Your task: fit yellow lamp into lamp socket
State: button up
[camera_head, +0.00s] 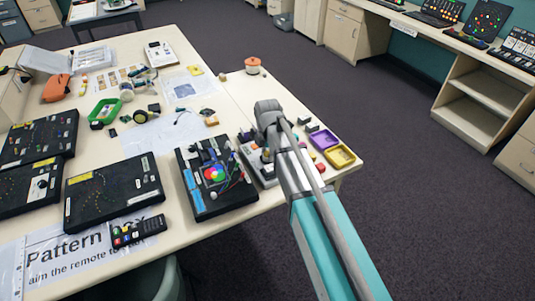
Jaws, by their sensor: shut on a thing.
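My gripper (268,138) is at the far end of my arm, over a grey board (262,176) near the right side of the table. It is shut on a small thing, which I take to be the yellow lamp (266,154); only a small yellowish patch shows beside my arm. My arm hides most of the fingers and part of the board. The lamp socket cannot be made out at this size. I cannot tell whether the lamp touches the board.
A black box with a coloured disc (214,174) stands left of the board. A purple tray (324,139) and a yellow tray (341,156) lie at the right table edge. A remote (138,231) and several black panels lie left. An orange-lidded pot (252,66) stands behind.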

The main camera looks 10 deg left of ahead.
jog(key=o, duration=1)
jog(key=shift+o, duration=0.2)
jog(key=shift+o, duration=0.8)
jog(key=shift+r+p, duration=3.5)
jog(key=shift+d, duration=0.1)
